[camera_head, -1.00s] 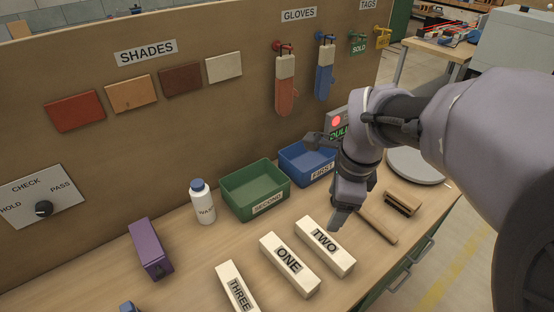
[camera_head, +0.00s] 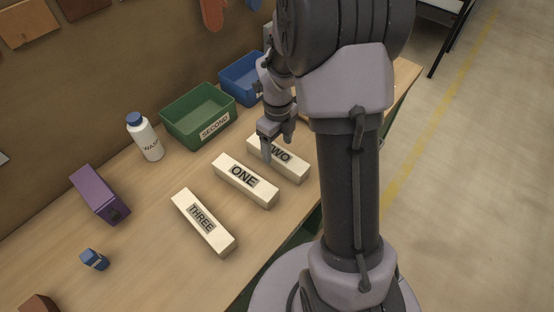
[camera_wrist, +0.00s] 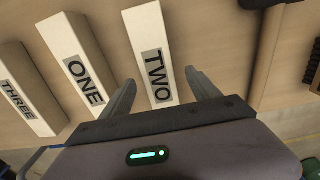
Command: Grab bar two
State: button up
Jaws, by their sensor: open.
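The cream bar labelled TWO (camera_head: 290,165) lies on the workbench, rightmost of three bars. My gripper (camera_head: 277,148) is at its upper left end in the head view and hides part of it. In the wrist view the bar TWO (camera_wrist: 154,50) lies between the two open fingers of my gripper (camera_wrist: 163,92), one finger on each side, with nothing gripped. I cannot tell whether a finger touches it. The bar ONE (camera_head: 245,181) lies to its left, also in the wrist view (camera_wrist: 80,55). The bar THREE (camera_head: 203,222) lies further left.
A green bin labelled SECOND (camera_head: 198,117) and a blue bin (camera_head: 241,78) stand behind the bars. A white bottle (camera_head: 146,138), a purple box (camera_head: 99,194) and a small blue block (camera_head: 94,260) are on the left.

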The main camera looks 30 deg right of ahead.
aim_at(277, 152)
notch_tip(277, 152, down, 4)
jog(key=shift+r+b, duration=0.15)
jog(key=shift+b, duration=0.45)
jog(key=shift+r, duration=0.15)
grip_shut()
